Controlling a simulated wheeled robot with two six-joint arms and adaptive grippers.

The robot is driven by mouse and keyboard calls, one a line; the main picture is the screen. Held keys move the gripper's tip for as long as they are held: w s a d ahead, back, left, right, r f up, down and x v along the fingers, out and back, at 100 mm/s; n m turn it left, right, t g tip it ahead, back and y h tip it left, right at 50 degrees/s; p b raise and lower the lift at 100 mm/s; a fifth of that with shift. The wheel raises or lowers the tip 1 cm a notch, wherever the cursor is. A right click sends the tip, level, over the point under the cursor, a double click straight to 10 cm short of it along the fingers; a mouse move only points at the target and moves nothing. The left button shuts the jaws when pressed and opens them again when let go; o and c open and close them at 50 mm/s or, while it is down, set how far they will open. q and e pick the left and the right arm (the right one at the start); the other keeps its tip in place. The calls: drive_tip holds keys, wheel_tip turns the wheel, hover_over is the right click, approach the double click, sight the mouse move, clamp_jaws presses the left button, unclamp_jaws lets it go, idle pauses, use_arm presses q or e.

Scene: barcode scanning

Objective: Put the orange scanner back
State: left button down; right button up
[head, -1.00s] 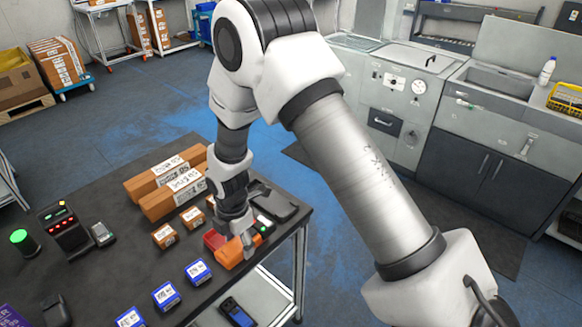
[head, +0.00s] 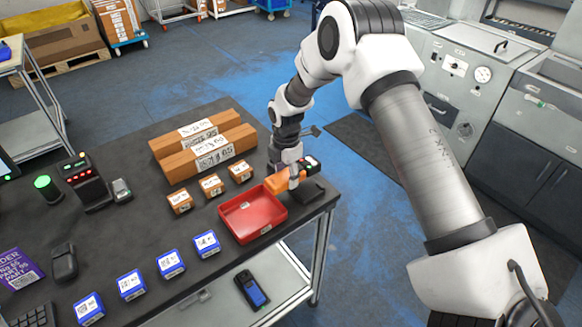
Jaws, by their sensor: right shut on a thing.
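The orange scanner (head: 278,181) is in the jaws of my right gripper (head: 291,172), near the right end of the dark table. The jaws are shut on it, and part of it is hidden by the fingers. Its dark end (head: 311,164) points to the right. A low black stand (head: 310,192) lies just below and beside the scanner on the table. I cannot tell whether the scanner touches it. My left gripper is not in view.
Small orange boxes (head: 211,185), long brown boxes (head: 212,152) and several blue boxes (head: 206,243) stand on the dark table (head: 150,225). A handheld device (head: 252,289) lies on the lower shelf.

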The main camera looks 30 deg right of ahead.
drive_tip(key=w+d+p, duration=0.1)
drive_tip(key=w+d, duration=0.2)
drive_tip(key=shift+w, duration=0.2)
wheel_tip(320, 180, down, 4)
drive_tip(key=shift+s+a+r+p, duration=0.1)
drive_tip(key=shift+r+p, duration=0.05)
drive_tip(key=shift+p, duration=0.85)
drive_tip(key=shift+f, duration=0.2)
drive_tip(key=o, duration=0.9)
drive_tip(key=shift+b, duration=0.35)
drive_tip(key=o, duration=0.5)
drive_tip(key=shift+c, duration=0.2)
